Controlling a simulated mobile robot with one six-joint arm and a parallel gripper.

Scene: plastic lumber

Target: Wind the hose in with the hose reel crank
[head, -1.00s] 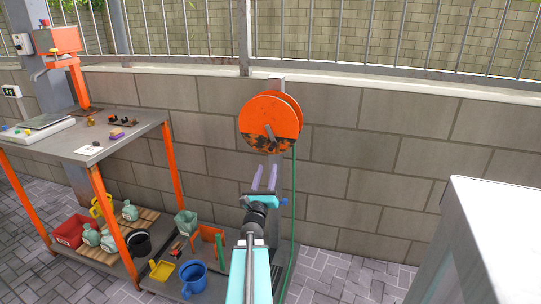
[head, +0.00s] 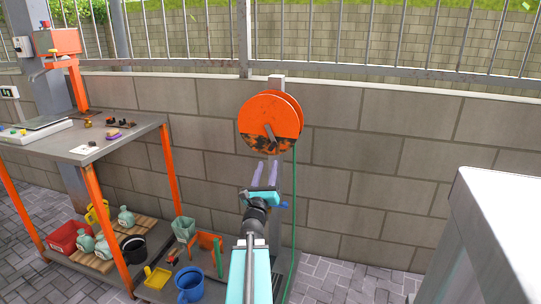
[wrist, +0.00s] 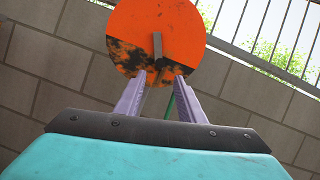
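The orange hose reel (head: 268,112) is mounted on a grey post in front of the block wall. Its lower part is dark and worn. A short grey crank bar (head: 270,133) shows on its face and also in the wrist view (wrist: 158,52). The green hose (head: 294,210) hangs from the reel's right side down to the paving. My gripper (head: 267,164) is below the reel, its two purple fingers pointing up toward it. In the wrist view, my gripper (wrist: 159,80) is open and empty, with its fingertips below the crank and apart from it.
A metal workbench (head: 120,143) with orange legs stands at left, with small items on top. A pale box-like surface (head: 505,215) stands at right.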

